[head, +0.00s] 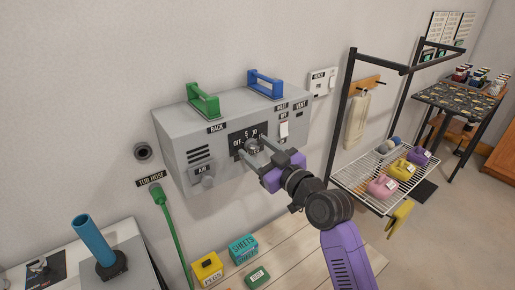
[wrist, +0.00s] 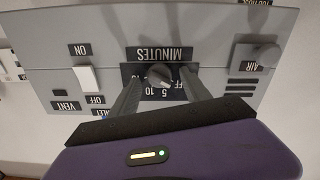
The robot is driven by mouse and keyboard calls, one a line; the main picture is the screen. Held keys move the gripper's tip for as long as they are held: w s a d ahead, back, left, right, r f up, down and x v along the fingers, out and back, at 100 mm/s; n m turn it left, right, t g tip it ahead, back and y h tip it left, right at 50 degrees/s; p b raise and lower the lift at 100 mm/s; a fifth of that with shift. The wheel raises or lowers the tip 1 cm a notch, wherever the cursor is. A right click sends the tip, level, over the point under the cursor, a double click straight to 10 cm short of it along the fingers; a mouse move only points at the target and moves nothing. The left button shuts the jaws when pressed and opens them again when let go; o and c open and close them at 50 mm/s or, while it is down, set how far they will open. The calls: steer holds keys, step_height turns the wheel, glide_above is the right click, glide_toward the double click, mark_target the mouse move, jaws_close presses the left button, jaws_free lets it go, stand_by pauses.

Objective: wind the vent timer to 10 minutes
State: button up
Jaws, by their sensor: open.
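The vent timer is a dark dial plate (head: 237,135) marked OFF, 5 and 10, on the front of a grey wall box (head: 179,127). Its small round knob (head: 252,146) is partly hidden by my gripper in the head view. In the wrist view the knob (wrist: 160,77) appears upside down, below the MINUTES label (wrist: 159,54). A light mark shows on the knob, but its exact setting is too small to tell. My gripper (wrist: 160,74) is open, with one finger on each side of the knob. I cannot tell whether either finger touches it.
A white VENT switch (head: 284,130) is right of the dial; an AIR knob (head: 208,181) is lower left. A wire shelf (head: 372,177) with colored jugs stands right. Small boxes (head: 243,249) sit on the bench below.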

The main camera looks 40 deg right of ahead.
jaws_close()
steer(key=shift+m, duration=0.4)
steer(key=m+p, duration=0.1)
steer(key=m, duration=0.3)
steer(key=m+p, duration=0.2)
steer(key=m, duration=0.2)
steer(key=shift+d, duration=0.1)
steer(key=m+p, duration=0.2)
steer(key=m, duration=0.3)
steer(key=shift+d+f+m+p, duration=0.15)
steer(key=shift+m+p, duration=1)
steer(key=shift+m, duration=0.75)
